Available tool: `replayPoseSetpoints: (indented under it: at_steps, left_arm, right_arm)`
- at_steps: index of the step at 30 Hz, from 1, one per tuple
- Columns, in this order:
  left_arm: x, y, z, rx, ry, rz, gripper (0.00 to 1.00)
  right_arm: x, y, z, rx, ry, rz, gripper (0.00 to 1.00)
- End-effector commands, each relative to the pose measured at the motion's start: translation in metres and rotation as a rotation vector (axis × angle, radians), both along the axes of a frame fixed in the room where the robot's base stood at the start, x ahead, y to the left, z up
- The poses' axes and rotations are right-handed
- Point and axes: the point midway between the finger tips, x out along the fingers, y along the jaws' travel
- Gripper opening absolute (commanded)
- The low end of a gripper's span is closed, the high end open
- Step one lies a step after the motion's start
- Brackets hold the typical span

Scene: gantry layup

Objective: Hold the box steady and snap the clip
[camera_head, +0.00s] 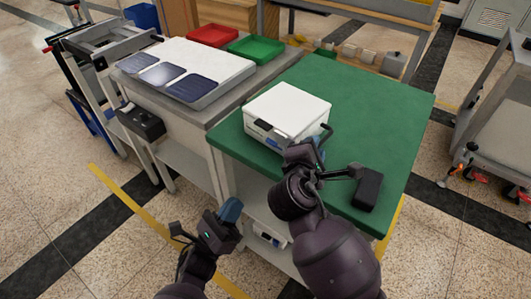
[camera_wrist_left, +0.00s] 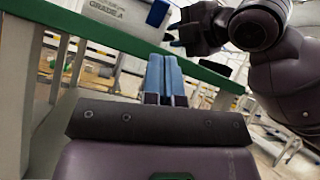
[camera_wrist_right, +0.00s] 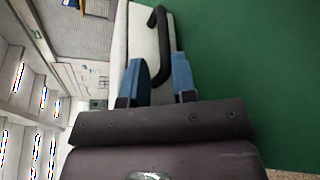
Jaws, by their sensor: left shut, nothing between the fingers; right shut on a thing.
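A white box (camera_head: 287,106) with a closed lid sits on the green table (camera_head: 385,110). Its front carries a dark panel with a label; I cannot make out the clip clearly. A black curved handle (camera_wrist_right: 164,35) stands at the box's side in the right wrist view. My right gripper (camera_head: 316,146) is at the box's near right corner, its blue fingers (camera_wrist_right: 160,75) closed on the handle. My left gripper (camera_head: 232,208) is shut and empty, in front of and below the table edge. Its blue fingers (camera_wrist_left: 165,75) are together in the left wrist view, apart from the box.
A grey bench left of the table holds a white board (camera_head: 190,68) with dark pads, a red tray (camera_head: 213,35) and a green tray (camera_head: 256,49). A cart (camera_head: 490,150) stands at the right.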

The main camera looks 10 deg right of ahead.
Motion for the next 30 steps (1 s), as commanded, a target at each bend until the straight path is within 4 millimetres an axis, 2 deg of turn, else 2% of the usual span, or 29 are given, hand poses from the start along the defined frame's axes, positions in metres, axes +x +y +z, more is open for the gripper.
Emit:
replayPoseSetpoints:
  at_steps: [10,23,30]
  left_arm:
    - [-0.002,0.000,0.000,0.120,-0.173,0.155,0.00]
    - [-0.001,-0.001,0.001,0.127,-0.183,0.164,0.00]
    - [0.009,-0.015,0.015,0.125,-0.185,0.163,0.00]
  right_arm:
    - [0.000,0.000,-0.003,-0.003,0.008,0.001,0.00]
    - [0.000,0.000,-0.003,-0.002,0.009,0.001,0.00]
    - [0.000,0.000,-0.003,-0.002,0.009,0.001,0.00]
